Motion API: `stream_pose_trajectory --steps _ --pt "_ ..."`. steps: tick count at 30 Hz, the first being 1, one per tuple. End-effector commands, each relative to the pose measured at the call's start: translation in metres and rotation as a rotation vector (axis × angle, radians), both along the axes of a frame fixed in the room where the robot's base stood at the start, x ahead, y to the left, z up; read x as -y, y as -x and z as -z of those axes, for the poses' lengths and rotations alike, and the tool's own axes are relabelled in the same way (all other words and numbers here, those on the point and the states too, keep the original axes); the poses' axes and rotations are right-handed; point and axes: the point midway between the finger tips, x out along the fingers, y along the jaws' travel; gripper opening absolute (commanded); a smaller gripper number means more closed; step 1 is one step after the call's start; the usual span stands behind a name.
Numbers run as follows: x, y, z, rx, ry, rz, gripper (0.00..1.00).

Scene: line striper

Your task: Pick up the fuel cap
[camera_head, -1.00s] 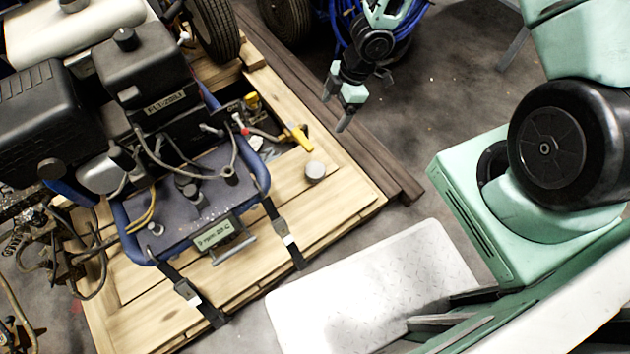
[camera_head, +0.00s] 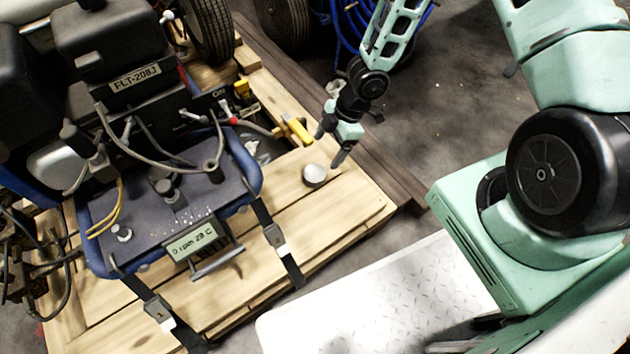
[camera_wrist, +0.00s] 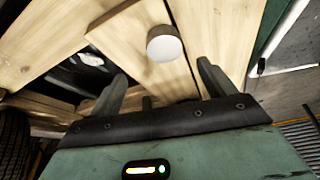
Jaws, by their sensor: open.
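The fuel cap (camera_head: 315,175) is a small round disc with a pale top. It lies on the wooden pallet (camera_head: 350,215) near its right corner. In the wrist view the cap (camera_wrist: 164,43) sits on the planks, beyond the fingertips and roughly between their lines. My gripper (camera_head: 328,148) is just above and behind the cap in the head view, pointing down toward it. Its two fingers are apart with nothing between them. In the wrist view my gripper (camera_wrist: 160,78) also shows open and empty, and I see no contact with the cap.
The line striper (camera_head: 180,200) with its engine, hoses and small display stands on the pallet left of the cap. A yellow-handled valve (camera_head: 297,128) is close to my gripper. A blue hose coil (camera_head: 345,35) lies behind. A white tread plate (camera_head: 390,300) is in front.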

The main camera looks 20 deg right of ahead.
Motion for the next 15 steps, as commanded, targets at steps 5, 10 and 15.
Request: stream_pose_trajectory --steps 5,10,15 --pt "-0.009 0.000 0.027 0.001 0.000 -0.002 0.82" --pt "-0.014 0.000 0.038 0.000 0.000 -0.001 0.82" --pt "-0.016 0.000 0.040 0.000 0.000 -0.001 0.82"
